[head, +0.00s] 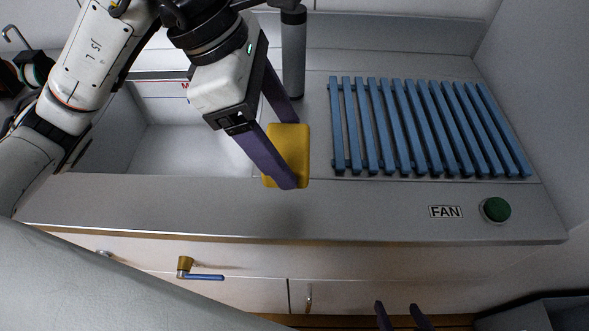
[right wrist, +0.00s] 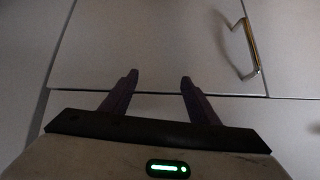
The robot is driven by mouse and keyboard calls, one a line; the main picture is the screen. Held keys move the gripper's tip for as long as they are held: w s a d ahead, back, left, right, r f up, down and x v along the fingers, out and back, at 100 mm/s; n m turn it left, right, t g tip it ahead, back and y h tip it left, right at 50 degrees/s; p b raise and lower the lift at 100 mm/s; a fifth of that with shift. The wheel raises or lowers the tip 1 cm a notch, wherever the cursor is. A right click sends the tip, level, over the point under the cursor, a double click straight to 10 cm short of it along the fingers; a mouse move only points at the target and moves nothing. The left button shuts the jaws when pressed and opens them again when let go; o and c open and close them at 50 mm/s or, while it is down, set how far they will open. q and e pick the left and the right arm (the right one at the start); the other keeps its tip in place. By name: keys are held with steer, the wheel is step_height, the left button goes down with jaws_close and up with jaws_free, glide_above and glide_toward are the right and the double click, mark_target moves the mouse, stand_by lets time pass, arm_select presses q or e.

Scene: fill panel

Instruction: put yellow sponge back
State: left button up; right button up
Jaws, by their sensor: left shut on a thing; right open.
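A yellow sponge (head: 301,150) is in the head view, just right of the sink and left of the blue slatted rack. My left gripper (head: 290,152) is shut on the sponge, its purple fingers on either side of it. The near finger covers part of the sponge. I cannot tell whether the sponge touches the counter. My right gripper (head: 404,316) shows only its fingertips at the bottom edge of the head view. In the right wrist view it (right wrist: 159,78) is open and empty, facing the cabinet fronts.
The sink (head: 185,150) lies left of the sponge. The blue slatted rack (head: 430,128) lies to the right. A grey cylindrical post (head: 293,55) stands behind the sponge. A green button (head: 496,209) sits beside the FAN label (head: 445,212). A cabinet handle (right wrist: 249,50) shows upper right.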

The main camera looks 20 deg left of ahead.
arm_select(q)
steer(key=f, duration=0.4)
steer(key=shift+s+f, duration=0.2)
steer(key=shift+f, duration=0.05)
steer(key=shift+w+f+b, duration=0.1)
steer(key=shift+f+b, duration=0.2)
steer(key=shift+f, duration=2.15)
steer(key=shift+f, duration=0.1)
steer(key=o, duration=1)
